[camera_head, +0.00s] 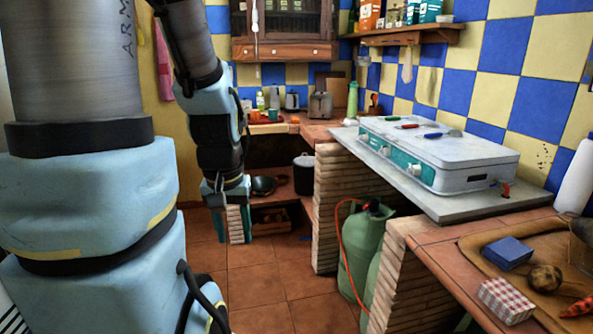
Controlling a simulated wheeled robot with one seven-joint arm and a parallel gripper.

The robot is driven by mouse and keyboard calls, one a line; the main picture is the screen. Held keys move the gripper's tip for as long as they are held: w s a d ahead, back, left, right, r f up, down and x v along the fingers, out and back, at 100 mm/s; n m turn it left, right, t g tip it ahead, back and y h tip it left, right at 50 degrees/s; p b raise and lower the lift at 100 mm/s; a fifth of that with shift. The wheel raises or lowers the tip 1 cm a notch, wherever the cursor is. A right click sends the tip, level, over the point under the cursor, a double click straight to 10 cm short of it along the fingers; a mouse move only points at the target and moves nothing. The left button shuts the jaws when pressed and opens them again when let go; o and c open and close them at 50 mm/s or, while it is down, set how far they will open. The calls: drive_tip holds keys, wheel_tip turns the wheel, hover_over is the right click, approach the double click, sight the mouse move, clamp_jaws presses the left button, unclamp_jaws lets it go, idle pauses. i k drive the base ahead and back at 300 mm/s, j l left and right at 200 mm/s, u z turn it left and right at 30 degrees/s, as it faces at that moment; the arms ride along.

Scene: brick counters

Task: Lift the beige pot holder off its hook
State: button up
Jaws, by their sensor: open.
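A beige, roughly square cloth (427,86), which looks like the pot holder, hangs flat against the blue and yellow tiled wall below the shelf. Its hook is too small to make out. A paler, narrow item (407,71) hangs just left of it. My gripper (236,226) points down at the left of the middle, over the floor. It is open and empty, well to the left of and lower than the pot holder, and apart from it.
A stove (440,150) stands on a grey slab below the pot holder. A wall shelf (420,33) with boxes is above. Green gas bottles (364,245) stand under the counter. A wooden board (480,240) with several items lies at right. The tiled floor (265,290) is open.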

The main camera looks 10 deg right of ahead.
sight(406, 72)
drive_tip(key=i+z, duration=0.25)
drive_tip(key=i, duration=0.2)
drive_tip(key=i+j+z, duration=0.25)
drive_tip(key=i, duration=0.2)
drive_tip(key=i+j+z, duration=0.25)
drive_tip(key=i, duration=0.2)
drive_tip(key=i+j+z, duration=0.25)
drive_tip(key=i+j, duration=0.05)
drive_tip(key=i, duration=0.1)
